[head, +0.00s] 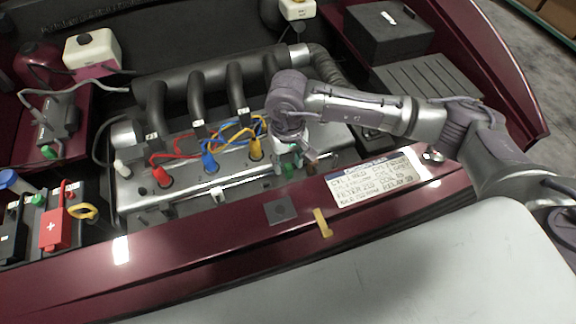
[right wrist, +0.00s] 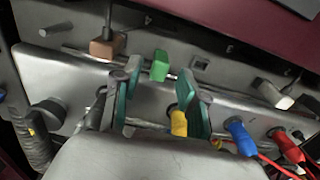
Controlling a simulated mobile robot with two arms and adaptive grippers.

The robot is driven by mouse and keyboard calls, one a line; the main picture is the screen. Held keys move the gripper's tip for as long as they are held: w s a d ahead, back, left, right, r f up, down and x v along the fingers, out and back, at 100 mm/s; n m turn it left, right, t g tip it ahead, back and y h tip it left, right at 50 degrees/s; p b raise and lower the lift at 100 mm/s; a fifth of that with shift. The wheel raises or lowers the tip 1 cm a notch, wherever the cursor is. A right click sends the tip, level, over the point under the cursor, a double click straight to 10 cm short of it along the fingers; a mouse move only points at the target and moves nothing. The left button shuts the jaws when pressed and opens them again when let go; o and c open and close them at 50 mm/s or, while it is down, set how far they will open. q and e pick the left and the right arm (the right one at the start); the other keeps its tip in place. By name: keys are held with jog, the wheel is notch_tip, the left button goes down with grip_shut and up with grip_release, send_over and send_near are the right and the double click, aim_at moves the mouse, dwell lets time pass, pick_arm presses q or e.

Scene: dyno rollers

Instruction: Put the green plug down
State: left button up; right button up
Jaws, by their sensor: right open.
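The green plug (right wrist: 160,65) shows in the right wrist view as a small green block on the grey engine cover, just beyond and between my fingertips. In the head view a small green patch (head: 288,171), likely the plug, shows below my right gripper. My right gripper (right wrist: 163,88) is open, with its two teal-padded fingers apart and nothing visibly held. In the head view the gripper (head: 291,154) points down over the right part of the engine and is partly hidden by its own wrist. My left gripper is not in view.
Yellow (head: 255,149), blue (head: 210,161) and red (head: 162,177) plugs with cables stand left of the gripper. A brown connector (right wrist: 105,47) sits beside the green plug. A label plate (head: 375,181) and black box (head: 388,32) are to the right. The grey surface in front (head: 400,270) is clear.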

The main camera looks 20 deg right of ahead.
aim_at(288, 166)
notch_tip(288, 166, up, 9)
jog(key=shift+b, duration=0.4)
jog(key=shift+r, duration=0.1)
